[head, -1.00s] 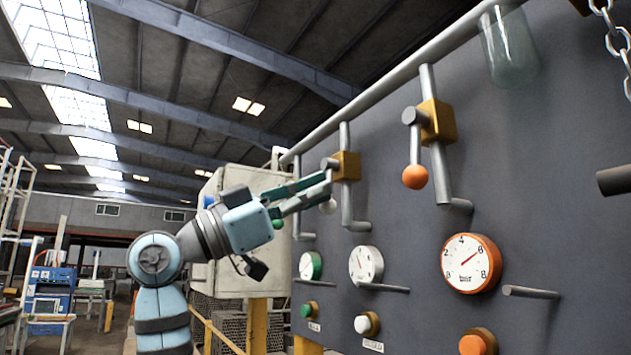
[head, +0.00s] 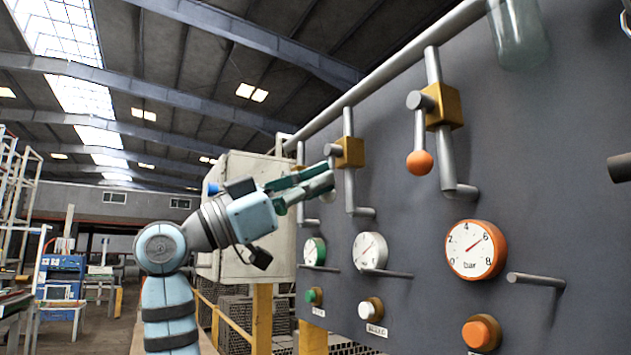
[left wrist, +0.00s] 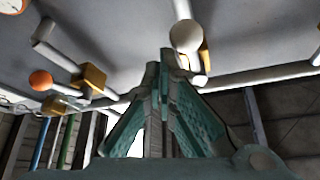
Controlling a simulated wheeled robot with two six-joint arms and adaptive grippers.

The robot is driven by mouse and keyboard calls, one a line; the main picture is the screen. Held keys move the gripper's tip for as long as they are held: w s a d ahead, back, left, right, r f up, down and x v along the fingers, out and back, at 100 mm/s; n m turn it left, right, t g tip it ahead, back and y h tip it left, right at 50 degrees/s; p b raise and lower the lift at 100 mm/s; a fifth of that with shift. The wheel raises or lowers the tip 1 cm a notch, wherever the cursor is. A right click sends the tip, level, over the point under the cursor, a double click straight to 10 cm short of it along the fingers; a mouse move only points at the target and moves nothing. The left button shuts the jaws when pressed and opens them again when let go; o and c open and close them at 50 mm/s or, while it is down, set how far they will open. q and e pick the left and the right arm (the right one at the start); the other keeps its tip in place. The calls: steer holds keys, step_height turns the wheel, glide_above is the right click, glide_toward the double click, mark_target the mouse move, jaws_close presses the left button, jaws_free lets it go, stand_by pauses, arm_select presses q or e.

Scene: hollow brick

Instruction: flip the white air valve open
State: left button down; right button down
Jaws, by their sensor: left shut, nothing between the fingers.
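The white valve has a brass body (head: 349,152) on a vertical pipe on the grey panel. Its white ball knob (head: 328,197) hangs low and is mostly hidden behind my left gripper (head: 329,178) in the head view. In the left wrist view the white knob (left wrist: 186,37) shows whole, just beyond and slightly right of the fingertips. My left gripper (left wrist: 162,58) is shut and empty, its fingertips close to the knob. I cannot tell whether they touch. My right gripper is not in view.
To the right is another valve with an orange knob (head: 419,163), hanging down. Gauges, such as the white-rimmed one (head: 370,252), and thin rods stick out below. A glass jar (head: 518,32) is at upper right. Open floor lies left of the panel.

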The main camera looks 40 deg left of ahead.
arm_select(q)
steer(key=s+a+b, duration=0.1)
steer(key=s+a, duration=0.3)
steer(key=s, duration=0.4)
steer(key=shift+s+f+h, duration=0.25)
steer(key=shift+h, duration=0.05)
steer(key=shift+a, duration=0.2)
